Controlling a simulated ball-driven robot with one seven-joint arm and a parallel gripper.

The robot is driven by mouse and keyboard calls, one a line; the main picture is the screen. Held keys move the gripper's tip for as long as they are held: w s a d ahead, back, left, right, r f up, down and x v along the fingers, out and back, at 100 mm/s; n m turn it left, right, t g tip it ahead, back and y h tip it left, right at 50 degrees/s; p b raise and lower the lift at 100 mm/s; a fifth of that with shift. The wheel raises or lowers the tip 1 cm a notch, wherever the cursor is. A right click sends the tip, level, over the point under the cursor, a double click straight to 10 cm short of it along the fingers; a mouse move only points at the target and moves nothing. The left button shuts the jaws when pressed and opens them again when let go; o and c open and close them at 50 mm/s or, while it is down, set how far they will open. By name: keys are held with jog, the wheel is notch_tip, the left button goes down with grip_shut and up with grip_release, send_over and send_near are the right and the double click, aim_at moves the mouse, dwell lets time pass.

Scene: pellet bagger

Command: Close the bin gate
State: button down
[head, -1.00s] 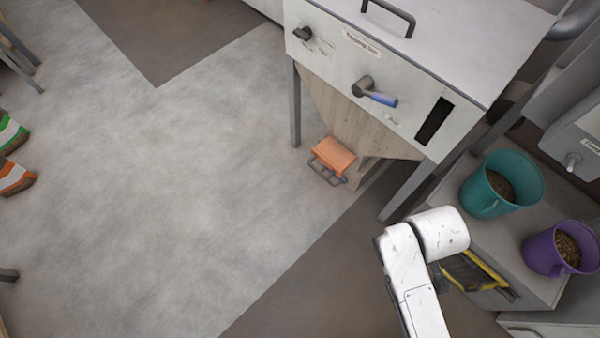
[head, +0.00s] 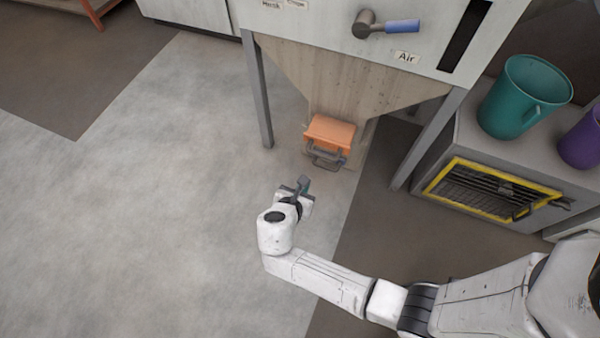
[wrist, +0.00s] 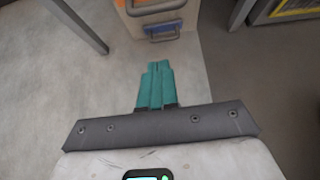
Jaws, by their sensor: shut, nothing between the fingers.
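The bin (head: 350,75) is a wooden hopper that narrows downward between metal legs, under a pale cabinet front. At its lower outlet is the orange gate (head: 330,133) with a grey bar handle (head: 326,155) on its front. In the wrist view the handle (wrist: 155,7) is at the top, just beyond the fingers, with a strip of orange above it. My gripper (head: 302,184) is in front of and below the gate, apart from the handle. Its teal fingers (wrist: 157,85) are together and empty. How far the gate is open is hard to tell.
A hopper leg (head: 259,95) stands left of the gate and another (head: 427,140) to its right. A yellow-framed grille (head: 490,190) and a teal bucket (head: 520,97) are at the right, with a purple bucket (head: 582,138). The floor at the left is clear.

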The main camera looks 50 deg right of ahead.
aim_at(326, 143)
jog(key=d+r+b+x, duration=0.1)
jog(key=b+x, duration=0.4)
jog(key=x, duration=0.7)
jog(key=shift+w+d+r, duration=0.35)
jog(key=shift+d+r, duration=0.2)
jog(key=shift+r, duration=0.05)
jog(key=w+d, duration=0.1)
jog(key=d, duration=0.1)
jog(key=w+d, duration=0.1)
jog(key=d, duration=0.5)
jog(key=shift+w, duration=0.4)
jog(key=shift+w+d, duration=0.25)
jog(key=shift+d, duration=0.1)
jog(key=shift+r, duration=0.1)
